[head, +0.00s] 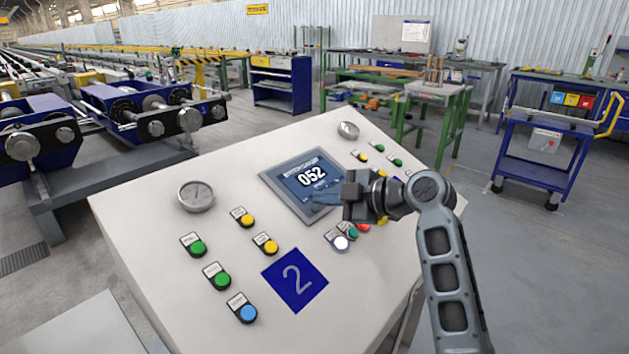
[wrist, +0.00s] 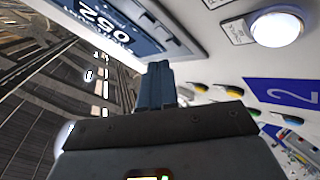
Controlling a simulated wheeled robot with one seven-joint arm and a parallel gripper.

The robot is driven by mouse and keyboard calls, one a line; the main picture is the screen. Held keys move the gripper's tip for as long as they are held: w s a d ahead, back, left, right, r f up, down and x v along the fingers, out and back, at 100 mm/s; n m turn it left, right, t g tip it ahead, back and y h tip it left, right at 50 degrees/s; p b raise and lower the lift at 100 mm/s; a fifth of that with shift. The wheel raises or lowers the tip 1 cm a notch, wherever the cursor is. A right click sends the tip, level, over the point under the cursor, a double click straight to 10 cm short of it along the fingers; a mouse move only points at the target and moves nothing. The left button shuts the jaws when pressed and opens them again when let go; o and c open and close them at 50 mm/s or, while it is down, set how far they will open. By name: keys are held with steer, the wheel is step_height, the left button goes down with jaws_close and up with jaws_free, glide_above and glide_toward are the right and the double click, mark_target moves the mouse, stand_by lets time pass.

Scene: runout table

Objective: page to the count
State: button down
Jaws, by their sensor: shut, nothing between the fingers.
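A control panel (head: 150,240) with a sloped white top fills the middle of the head view. Its screen (head: 290,170) reads 052, with smaller text above and below that I cannot read fully. The screen also shows in the wrist view (wrist: 110,25), upside down. My gripper (head: 318,197) is shut and empty, its fingertips over the lower right part of the screen. A white button (head: 341,243) sits just below my gripper and looks lit in the wrist view.
Green, yellow and blue buttons and a gauge (head: 196,195) lie left of the screen. A blue plate marked 2 (head: 295,280) is at the front. A blue cart (head: 545,150) stands far right.

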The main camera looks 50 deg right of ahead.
steer(key=shift+r, duration=0.1)
steer(key=r+p, duration=0.1)
steer(key=s+r+p, duration=0.1)
steer(key=r, duration=0.1)
steer(key=s+r+p, duration=0.1)
steer(key=r, duration=0.1)
steer(key=shift+s+r, duration=0.1)
steer(key=shift+s, duration=0.15)
steer(key=shift+s, duration=0.15)
stand_by(1.1)
